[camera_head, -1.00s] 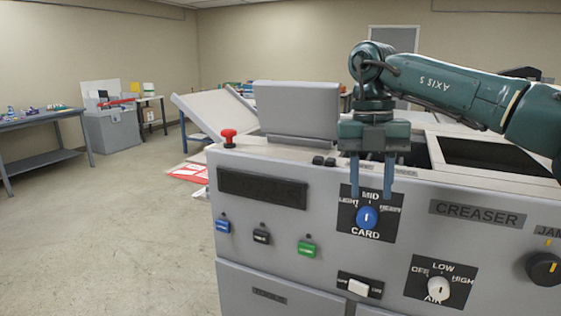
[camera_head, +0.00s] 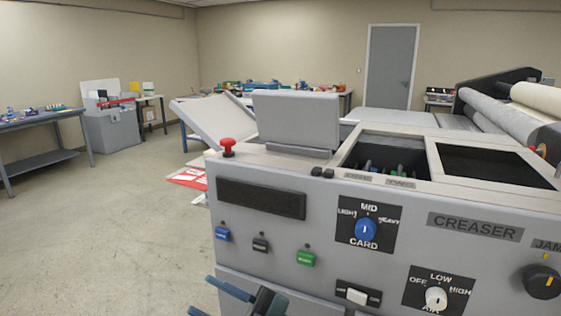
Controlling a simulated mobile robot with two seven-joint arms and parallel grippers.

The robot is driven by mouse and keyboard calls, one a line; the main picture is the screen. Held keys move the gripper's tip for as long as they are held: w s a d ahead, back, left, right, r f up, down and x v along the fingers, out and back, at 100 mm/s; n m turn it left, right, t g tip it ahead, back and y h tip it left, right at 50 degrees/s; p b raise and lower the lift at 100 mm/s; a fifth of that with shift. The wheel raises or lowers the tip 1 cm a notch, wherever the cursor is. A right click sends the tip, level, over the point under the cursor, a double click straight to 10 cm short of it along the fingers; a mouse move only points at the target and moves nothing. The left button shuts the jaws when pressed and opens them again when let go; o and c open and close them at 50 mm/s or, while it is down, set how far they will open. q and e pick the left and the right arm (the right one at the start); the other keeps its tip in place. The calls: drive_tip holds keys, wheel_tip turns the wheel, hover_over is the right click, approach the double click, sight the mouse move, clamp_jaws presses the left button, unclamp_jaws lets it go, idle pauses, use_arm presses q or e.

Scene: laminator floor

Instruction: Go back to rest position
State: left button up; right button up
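My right gripper (camera_head: 200,295) shows at the bottom edge, low in front of the machine's lower panel. Its fingers point left and stand apart with nothing between them; part of it is cut off by the frame. It is clear of the blue CARD knob (camera_head: 366,230), whose white mark points about straight up to MID. My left gripper is not in view. The grey machine (camera_head: 330,205) fills the right half, with its front panel facing me.
A workbench (camera_head: 45,120) stands at the far left. The floor (camera_head: 110,220) between is open.

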drive_tip(key=d+f+m+t+h+p, duration=0.1)
drive_tip(key=d+f+m+t+h, duration=1.1)
drive_tip(key=m, duration=0.4)
drive_tip(key=s+d+f+m+g+h, duration=0.5)
drive_tip(key=s+d+f+g+h, duration=0.1)
drive_tip(key=s+d+f, duration=0.6)
wheel_tip(320, 180, down, 3)
drive_tip(key=shift+s+d+r+h+p, duration=0.2)
drive_tip(key=shift+s+d+h+p, duration=0.1)
drive_tip(key=shift+s+h+p, duration=0.25)
drive_tip(key=shift+w, duration=0.15)
